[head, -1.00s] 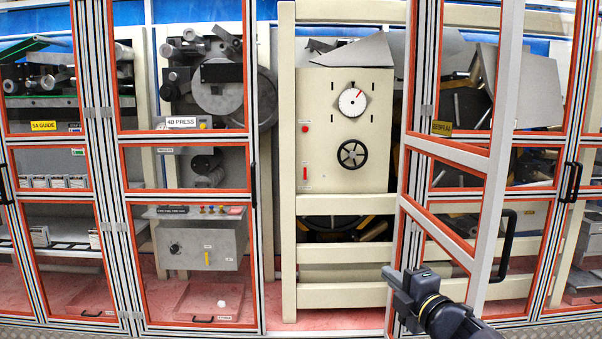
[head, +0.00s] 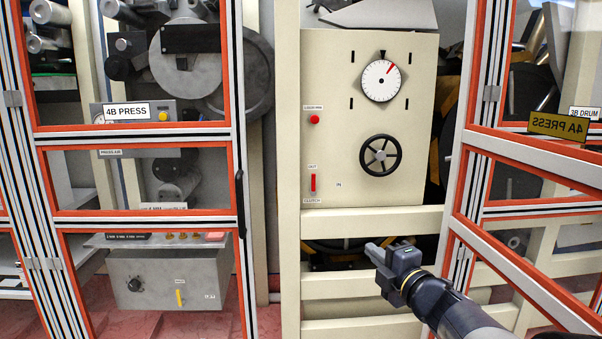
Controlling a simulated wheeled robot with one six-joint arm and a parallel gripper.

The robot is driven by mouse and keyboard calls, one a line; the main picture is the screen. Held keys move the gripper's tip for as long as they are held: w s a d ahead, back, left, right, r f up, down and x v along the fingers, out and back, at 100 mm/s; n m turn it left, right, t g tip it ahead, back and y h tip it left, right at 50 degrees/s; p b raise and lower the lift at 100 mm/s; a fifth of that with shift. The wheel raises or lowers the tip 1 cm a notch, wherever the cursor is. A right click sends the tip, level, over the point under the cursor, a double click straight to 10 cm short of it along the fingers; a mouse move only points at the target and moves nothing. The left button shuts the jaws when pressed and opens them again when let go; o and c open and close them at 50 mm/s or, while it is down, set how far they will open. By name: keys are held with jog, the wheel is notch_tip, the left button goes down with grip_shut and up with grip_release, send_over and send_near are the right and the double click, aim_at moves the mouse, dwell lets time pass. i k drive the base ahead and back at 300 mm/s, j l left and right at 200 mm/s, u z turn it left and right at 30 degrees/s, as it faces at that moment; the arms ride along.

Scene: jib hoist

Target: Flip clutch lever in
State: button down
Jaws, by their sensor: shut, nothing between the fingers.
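The clutch lever (head: 313,183) is a small red upright handle low on the left of the cream panel (head: 340,140). A label reading OUT sits above it, CLUTCH below it, and IN to its right. My gripper (head: 372,251) is dark grey, shut and empty. In the picture it is below and to the right of the lever, in front of the cream rails, and apart from the lever.
The panel also carries a red button (head: 314,119), a dial (head: 381,81) and a black handwheel (head: 380,155). An orange-framed door (head: 470,180) stands open on the right. The closed 4B PRESS door (head: 238,200) is on the left.

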aim_at(312, 189)
jog(key=i+j, duration=0.15)
jog(key=i, duration=0.5)
jog(key=i+j, duration=0.15)
jog(key=i, duration=0.5)
